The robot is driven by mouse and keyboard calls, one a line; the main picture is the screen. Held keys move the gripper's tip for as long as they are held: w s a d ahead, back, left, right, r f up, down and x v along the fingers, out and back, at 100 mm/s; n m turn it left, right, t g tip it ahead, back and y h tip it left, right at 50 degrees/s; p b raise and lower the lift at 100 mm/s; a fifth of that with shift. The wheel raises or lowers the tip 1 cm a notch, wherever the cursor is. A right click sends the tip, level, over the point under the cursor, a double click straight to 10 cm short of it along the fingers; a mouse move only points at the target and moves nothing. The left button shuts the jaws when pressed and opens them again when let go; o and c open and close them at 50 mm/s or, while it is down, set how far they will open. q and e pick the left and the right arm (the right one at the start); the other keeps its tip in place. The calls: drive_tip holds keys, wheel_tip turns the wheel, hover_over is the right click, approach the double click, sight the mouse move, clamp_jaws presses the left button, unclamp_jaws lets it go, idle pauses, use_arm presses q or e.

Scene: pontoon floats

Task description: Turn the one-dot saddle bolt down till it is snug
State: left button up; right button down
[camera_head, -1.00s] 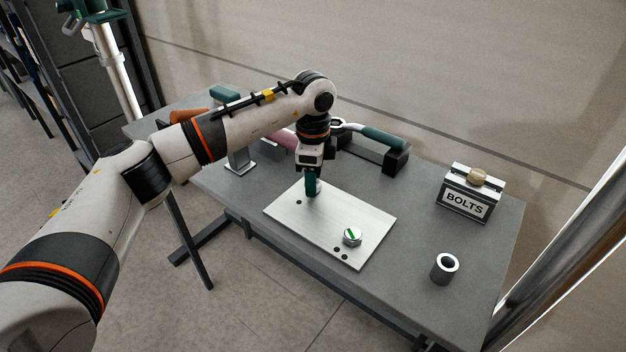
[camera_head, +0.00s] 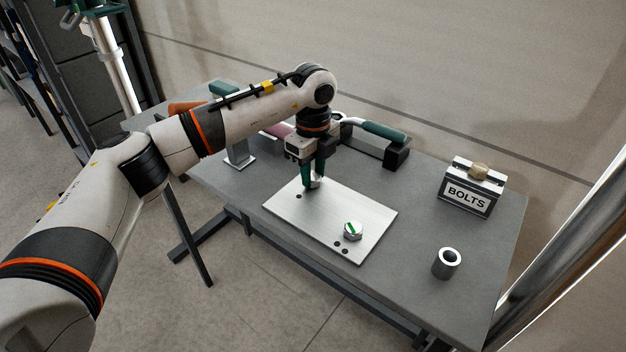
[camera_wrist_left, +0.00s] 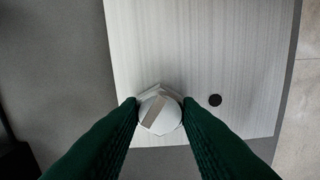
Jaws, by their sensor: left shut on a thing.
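The pale plate (camera_head: 345,203) lies on the grey table. The one-dot saddle bolt (camera_head: 317,183) is at its far left, beside a single black dot (camera_head: 298,196). In the left wrist view the hexagonal bolt head (camera_wrist_left: 160,115) has a grey-brown stripe, and the one dot (camera_wrist_left: 215,100) is to its right. My left gripper (camera_head: 313,182) points down with its green fingers shut on the bolt head, one on each side. The fingers hide part of the head, and whether its underside touches the plate cannot be seen. My right gripper is not in view.
A second bolt (camera_head: 353,231) with a green stripe stands on the plate beside two dots. A BOLTS box (camera_head: 468,196) and a grey hollow cylinder (camera_head: 446,264) are at the right. A green-handled tool (camera_head: 384,130) rests on a black stand behind. The table's front right is clear.

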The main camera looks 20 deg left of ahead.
use_arm(q)
drive_tip(key=m, duration=0.5)
drive_tip(key=shift+b, duration=0.3)
drive_tip(key=m, duration=0.2)
drive_tip(key=shift+m+b, duration=0.3)
drive_tip(key=m, duration=0.6)
drive_tip(key=shift+b, duration=0.4)
drive_tip(key=m, duration=0.3)
drive_tip(key=shift+m, duration=0.3)
